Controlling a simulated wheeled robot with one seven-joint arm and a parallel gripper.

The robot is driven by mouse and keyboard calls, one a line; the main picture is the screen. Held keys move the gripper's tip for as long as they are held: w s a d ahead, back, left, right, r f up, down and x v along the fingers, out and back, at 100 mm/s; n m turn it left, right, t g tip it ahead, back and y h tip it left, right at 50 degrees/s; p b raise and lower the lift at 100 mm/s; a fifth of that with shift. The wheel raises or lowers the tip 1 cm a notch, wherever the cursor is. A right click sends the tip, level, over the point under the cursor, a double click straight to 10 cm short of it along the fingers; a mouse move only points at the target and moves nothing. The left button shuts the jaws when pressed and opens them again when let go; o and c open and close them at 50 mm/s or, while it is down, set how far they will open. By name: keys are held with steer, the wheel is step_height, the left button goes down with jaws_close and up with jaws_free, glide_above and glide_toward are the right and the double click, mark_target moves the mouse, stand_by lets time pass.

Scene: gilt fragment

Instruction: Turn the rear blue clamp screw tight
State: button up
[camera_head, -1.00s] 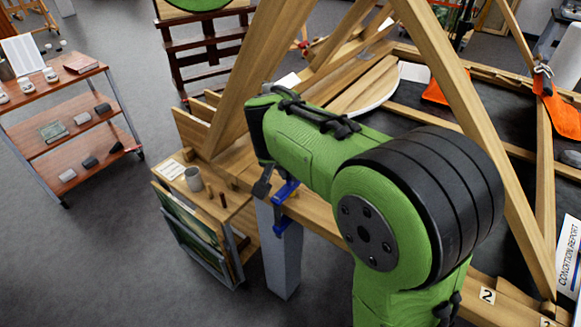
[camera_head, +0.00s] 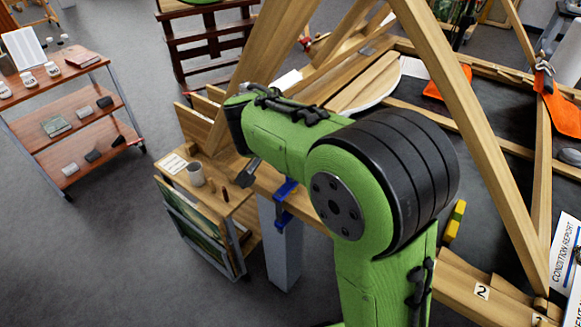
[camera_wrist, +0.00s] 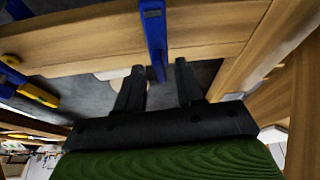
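A blue clamp (camera_head: 285,203) grips the near wooden beam at its left end, above a grey post. In the wrist view a blue clamp bar (camera_wrist: 155,38) crosses a beam and runs down to between my fingertips. My gripper (camera_wrist: 160,78) has its two black fingers apart, with a gap on both sides of the bar; I see no contact. In the head view my gripper (camera_head: 248,172) is just left of the blue clamp, partly hidden by my green arm. The clamp's screw cannot be made out clearly.
A yellow-and-blue clamp (camera_head: 455,221) is on the beam further right; a similar yellow part (camera_wrist: 36,94) shows in the wrist view. A mug (camera_head: 195,173) stands on a low cabinet close by. Slanting wooden beams (camera_head: 475,140) rise around my arm.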

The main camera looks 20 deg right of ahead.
steer(key=p+v, duration=0.7)
steer(key=v, duration=0.8)
steer(key=shift+r, duration=0.3)
steer(key=shift+a, duration=0.15)
